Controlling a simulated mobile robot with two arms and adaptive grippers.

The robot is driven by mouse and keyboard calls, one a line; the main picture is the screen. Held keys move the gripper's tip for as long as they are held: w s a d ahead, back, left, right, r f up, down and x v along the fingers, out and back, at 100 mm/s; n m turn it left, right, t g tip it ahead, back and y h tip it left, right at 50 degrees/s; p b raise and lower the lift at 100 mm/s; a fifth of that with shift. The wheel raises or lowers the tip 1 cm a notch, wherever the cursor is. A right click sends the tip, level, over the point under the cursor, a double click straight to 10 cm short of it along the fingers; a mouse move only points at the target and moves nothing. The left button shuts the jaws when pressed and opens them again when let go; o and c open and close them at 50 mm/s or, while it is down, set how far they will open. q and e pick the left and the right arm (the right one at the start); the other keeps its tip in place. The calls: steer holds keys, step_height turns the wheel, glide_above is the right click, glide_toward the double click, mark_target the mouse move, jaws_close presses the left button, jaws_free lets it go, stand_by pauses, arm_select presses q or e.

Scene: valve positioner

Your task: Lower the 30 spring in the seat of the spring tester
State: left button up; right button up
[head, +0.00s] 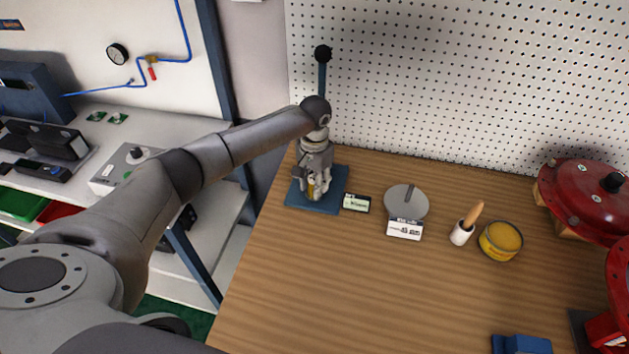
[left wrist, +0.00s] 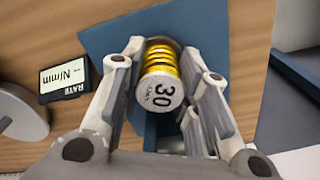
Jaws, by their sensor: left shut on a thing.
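The 30 spring (left wrist: 162,75) is a yellow coil with a pale end cap marked 30. It sits between the fingers of my left gripper (left wrist: 165,92), which is shut on it. In the head view the left gripper (head: 315,185) is over the blue base of the spring tester (head: 298,199), and a bit of the yellow spring (head: 311,187) shows. The tester's blue base also fills the area behind the spring in the left wrist view (left wrist: 105,40). The seat is hidden, so I cannot tell whether the spring touches it. My right gripper is not in view.
A small display marked N/mm (head: 357,203) lies right of the tester base. Further right are a grey disc (head: 406,201) with a label card (head: 404,230), a brush (head: 466,225), a yellow tin (head: 500,241) and red valve housings (head: 590,200). The wooden bench front (head: 350,290) is clear.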

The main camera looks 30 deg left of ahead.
arm_select(q)
steer(key=o, duration=1.2)
steer(key=shift+c, duration=0.2)
steer(key=shift+r, duration=0.15)
steer(key=shift+a, duration=0.1)
steer(key=shift+w+r, duration=0.1)
steer(key=shift+r, duration=0.25)
step_height(320, 180, up, 11)
steer(key=shift+s+d, duration=0.2)
steer(key=shift+d, duration=0.05)
